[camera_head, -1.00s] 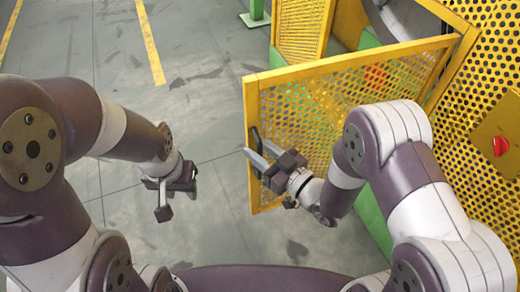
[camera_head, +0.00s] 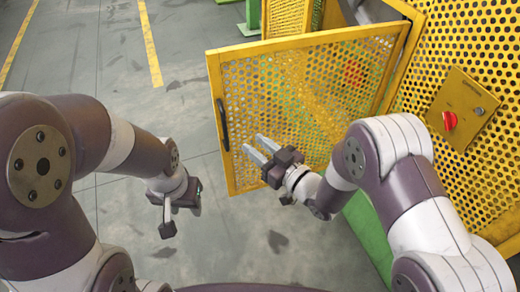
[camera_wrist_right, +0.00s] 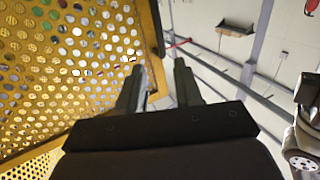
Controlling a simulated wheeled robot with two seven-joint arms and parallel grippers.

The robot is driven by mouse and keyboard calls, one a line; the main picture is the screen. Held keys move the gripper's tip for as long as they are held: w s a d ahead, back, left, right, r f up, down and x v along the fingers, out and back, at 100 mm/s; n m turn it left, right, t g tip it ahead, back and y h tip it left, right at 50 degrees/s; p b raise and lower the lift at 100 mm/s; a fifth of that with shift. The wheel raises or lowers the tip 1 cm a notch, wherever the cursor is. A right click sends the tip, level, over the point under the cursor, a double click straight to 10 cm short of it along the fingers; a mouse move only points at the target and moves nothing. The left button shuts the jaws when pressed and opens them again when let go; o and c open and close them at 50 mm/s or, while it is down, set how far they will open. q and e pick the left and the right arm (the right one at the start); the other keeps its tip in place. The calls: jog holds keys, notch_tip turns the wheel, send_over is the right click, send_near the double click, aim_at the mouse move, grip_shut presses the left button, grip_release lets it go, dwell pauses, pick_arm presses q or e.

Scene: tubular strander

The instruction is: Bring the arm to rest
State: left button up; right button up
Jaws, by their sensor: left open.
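My right gripper (camera_head: 258,150) is open and empty in front of the yellow perforated guard door (camera_head: 300,90). Its two pale fingers point up and left, a little right of the door's dark handle (camera_head: 222,125), with a visible gap to it. In the right wrist view its fingers (camera_wrist_right: 158,85) stand apart with nothing between them, beside the yellow perforated panel (camera_wrist_right: 65,65). My left gripper (camera_head: 162,212) is open and empty, hanging over the floor at the left, clear of the door.
The door stands swung out from the yellow machine guard (camera_head: 470,60). A red knob (camera_head: 449,120) sits on a yellow box (camera_head: 462,108) at the right. A green base (camera_head: 368,235) lies below the guard. Grey floor (camera_head: 105,65) with yellow lines is free at the left.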

dwell(0.3)
jog(key=d+f+m+g+h, duration=0.1)
jog(key=d+f+h, duration=0.1)
jog(key=f+h, duration=0.15)
jog(key=d+f+g+h, duration=0.1)
jog(key=d+f+h, duration=0.1)
jog(key=f, duration=0.3)
jog(key=s+d+f+m+g+h, duration=0.35)
jog(key=s+d+h, duration=0.2)
jog(key=d, duration=0.35)
jog(key=s+d+r+m+g+h, duration=0.2)
jog(key=s+d+r+m+g, duration=0.35)
jog(key=s, duration=0.55)
jog(key=d+r+p, duration=0.3)
jog(key=r+p, duration=1.1)
jog(key=r, duration=0.4)
jog(key=shift+w+r+n, duration=0.3)
jog(key=shift+w, duration=0.15)
